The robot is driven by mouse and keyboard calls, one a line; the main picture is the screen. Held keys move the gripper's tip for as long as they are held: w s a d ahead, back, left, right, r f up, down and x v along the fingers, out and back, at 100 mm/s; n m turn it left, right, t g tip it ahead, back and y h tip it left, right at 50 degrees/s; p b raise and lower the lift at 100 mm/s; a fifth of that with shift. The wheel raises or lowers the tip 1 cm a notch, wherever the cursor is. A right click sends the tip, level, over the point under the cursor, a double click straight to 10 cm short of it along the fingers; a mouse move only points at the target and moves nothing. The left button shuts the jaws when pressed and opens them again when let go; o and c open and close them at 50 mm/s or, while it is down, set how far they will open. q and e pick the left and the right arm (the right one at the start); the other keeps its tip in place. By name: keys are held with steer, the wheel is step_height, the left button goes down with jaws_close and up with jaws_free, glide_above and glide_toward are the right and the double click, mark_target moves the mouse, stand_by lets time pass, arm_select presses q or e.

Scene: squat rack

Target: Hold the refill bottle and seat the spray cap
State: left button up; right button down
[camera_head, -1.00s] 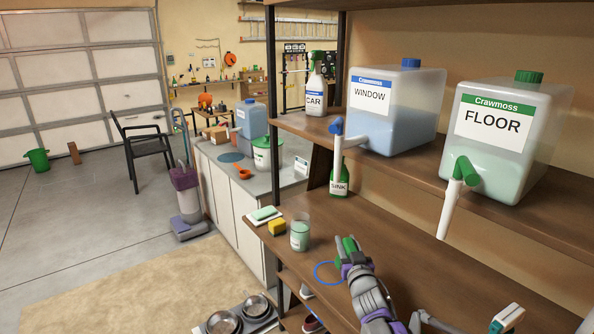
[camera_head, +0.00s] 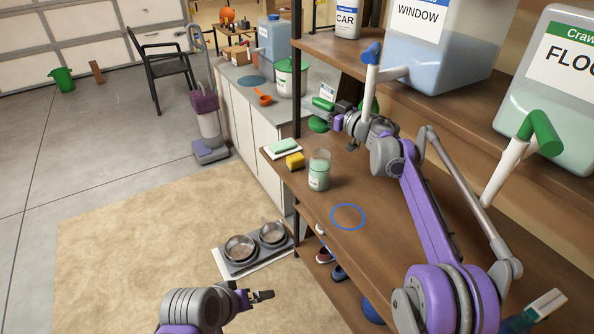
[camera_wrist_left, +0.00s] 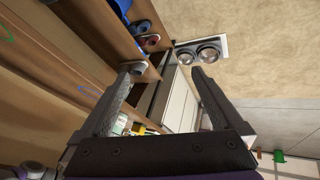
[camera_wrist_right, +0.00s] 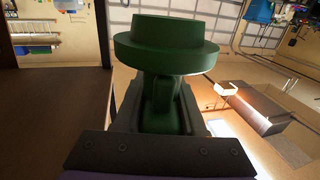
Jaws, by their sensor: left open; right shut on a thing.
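My right gripper (camera_head: 333,114) is shut on a green spray cap (camera_head: 322,103), held above the left end of the wooden lower shelf. In the right wrist view the cap (camera_wrist_right: 166,50) shows its wide round collar beyond the fingers. The green SINK bottle (camera_head: 371,104) stands behind my right wrist; only a small green part shows, its label hidden. My left gripper (camera_head: 262,296) is open and empty, low in front of the shelf. Its two fingers stand wide apart in the left wrist view (camera_wrist_left: 165,72).
WINDOW (camera_head: 430,45) and FLOOR (camera_head: 556,90) jugs stand above, spouts overhanging.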

arm_select(q)
steer(key=w+d+r+n+t+h, duration=0.1)
steer(key=w+d+n+h, duration=0.1)
steer(key=w+d+n, duration=0.3)
steer(key=w+d+r+n+h, duration=0.1)
steer(key=w+r+n+h, duration=0.1)
steer(key=w, duration=0.5)
steer(key=n+t+h, duration=0.5)
steer(key=n+t, duration=0.2)
steer(key=n, duration=1.1)
glide_toward(314, 172)
steer(key=w, duration=0.2)
steer(key=x, duration=1.1)
steer(key=shift+w+d+f, duration=0.1)
steer(key=shift+d+f, duration=0.3)
steer(key=shift+d, duration=0.15)
jaws_close()
